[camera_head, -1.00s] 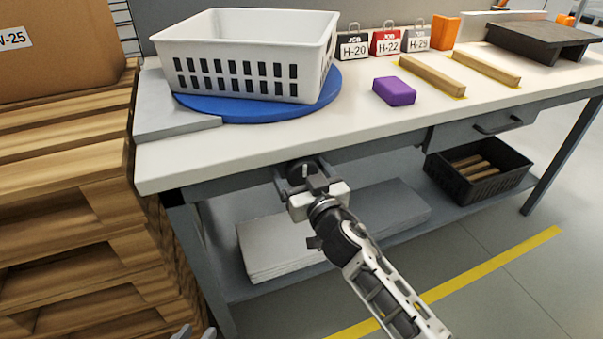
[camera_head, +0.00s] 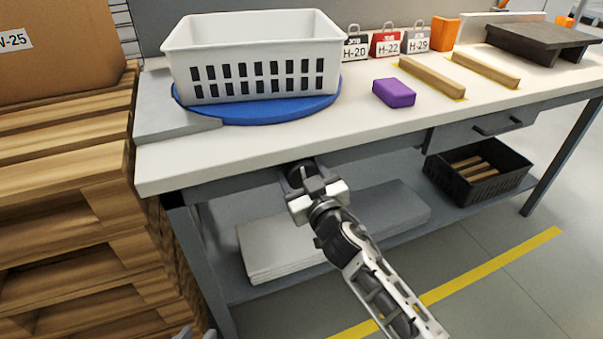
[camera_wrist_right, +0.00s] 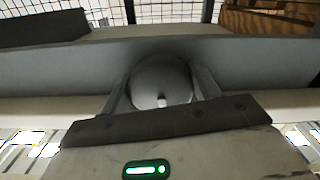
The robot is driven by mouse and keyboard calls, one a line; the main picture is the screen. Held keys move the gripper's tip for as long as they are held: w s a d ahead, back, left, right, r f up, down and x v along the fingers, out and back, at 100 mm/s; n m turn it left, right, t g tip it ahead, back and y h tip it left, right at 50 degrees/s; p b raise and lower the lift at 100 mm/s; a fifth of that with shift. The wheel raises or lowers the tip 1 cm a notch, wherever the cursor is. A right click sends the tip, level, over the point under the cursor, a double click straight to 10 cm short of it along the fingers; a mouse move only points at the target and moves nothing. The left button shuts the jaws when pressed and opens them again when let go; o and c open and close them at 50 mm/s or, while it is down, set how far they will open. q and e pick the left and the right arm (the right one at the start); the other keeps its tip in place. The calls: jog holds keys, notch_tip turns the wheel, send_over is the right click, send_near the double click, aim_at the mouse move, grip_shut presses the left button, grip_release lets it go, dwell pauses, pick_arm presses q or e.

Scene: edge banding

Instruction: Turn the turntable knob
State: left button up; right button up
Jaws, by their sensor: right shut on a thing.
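The turntable is a blue disc (camera_head: 262,116) on the bench top, with a white slotted basket (camera_head: 262,62) standing on it. The round dark knob (camera_head: 302,168) is on the bench's front apron below the turntable. My right gripper (camera_head: 300,178) is at the apron, shut on the knob. In the right wrist view the rounded grey knob (camera_wrist_right: 160,82) sits between the two fingers (camera_wrist_right: 161,96), with a small light mark on its face. My left gripper (camera_head: 183,333) barely shows at the bottom edge, and its fingers cannot be made out.
A wooden pallet stack (camera_head: 70,220) with a cardboard box (camera_head: 55,50) stands left. A lower shelf holds white sheets (camera_head: 270,250) and a black crate (camera_head: 478,172).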

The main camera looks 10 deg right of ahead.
jog(key=n, duration=0.3)
jog(key=shift+n, duration=0.8)
jog(key=o, duration=0.9)
jog(key=shift+o, duration=0.2)
